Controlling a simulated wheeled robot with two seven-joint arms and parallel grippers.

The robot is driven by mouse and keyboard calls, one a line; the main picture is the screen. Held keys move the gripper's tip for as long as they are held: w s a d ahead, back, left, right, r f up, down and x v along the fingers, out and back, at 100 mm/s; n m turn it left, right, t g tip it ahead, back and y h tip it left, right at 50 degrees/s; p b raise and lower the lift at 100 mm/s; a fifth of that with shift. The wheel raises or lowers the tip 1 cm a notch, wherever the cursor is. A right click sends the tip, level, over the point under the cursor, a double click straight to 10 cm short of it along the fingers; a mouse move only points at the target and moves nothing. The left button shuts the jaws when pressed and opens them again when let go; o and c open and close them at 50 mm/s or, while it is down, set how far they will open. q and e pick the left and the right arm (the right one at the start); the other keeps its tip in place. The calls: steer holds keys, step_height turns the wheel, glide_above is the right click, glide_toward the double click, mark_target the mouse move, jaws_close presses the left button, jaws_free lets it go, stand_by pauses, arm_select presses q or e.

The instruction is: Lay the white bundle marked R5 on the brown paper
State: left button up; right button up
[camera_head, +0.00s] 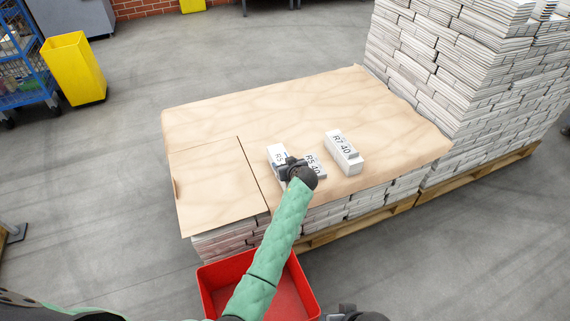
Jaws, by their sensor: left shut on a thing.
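The brown paper (290,103) covers the top of a low stack. My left gripper (292,166) is above the front part of the paper, shut on a white bundle marked R5 (276,152), whose lower part it hides. A second white bundle whose mark seems to read R5 40 (317,166) shows just right of the gripper, partly covered by it. A white bundle marked R7 40 (343,152) lies on the paper further right. I cannot tell whether the held bundle touches the paper. A dark part at the bottom edge seems to be my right gripper (358,313), mostly cut off.
A red bin (309,282) stands in front of the stack, partly behind my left arm. A tall stack of newspapers (450,75) rises at the right on a wooden pallet (480,178). A yellow bin (75,70) and blue cart stand far left. The paper's back half is clear.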

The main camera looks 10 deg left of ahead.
arm_select(q)
steer(key=shift+f+b, duration=0.4)
steer(key=shift+b, duration=0.05)
stand_by(0.4)
